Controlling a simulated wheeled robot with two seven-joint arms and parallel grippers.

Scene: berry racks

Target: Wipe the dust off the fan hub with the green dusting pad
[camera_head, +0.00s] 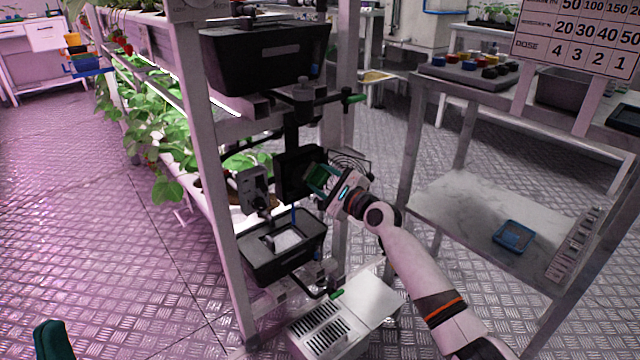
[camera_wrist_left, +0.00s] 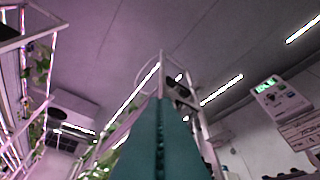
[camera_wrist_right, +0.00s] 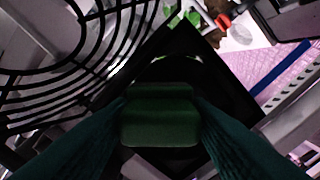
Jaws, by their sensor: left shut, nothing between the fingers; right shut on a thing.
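My right gripper (camera_head: 322,182) is shut on the green dusting pad (camera_wrist_right: 160,118), a dark green block seen end-on between the two teal fingers in the right wrist view. In the head view the pad (camera_head: 316,178) is up against or just in front of a black square housing (camera_head: 288,172). The housing's flat black face (camera_wrist_right: 225,85) lies beyond the pad in the right wrist view. A black wire fan guard (camera_wrist_right: 75,60) curves beside it. I cannot make out the hub or any dust. My left gripper (camera_head: 52,340) is shut and empty, low at the left.
A rack post (camera_head: 212,150) stands left of the fan. A black bin (camera_head: 265,58) sits above and an open black tray (camera_head: 282,250) below. A table with a blue tray (camera_head: 513,235) is at the right. The floor at the left is clear.

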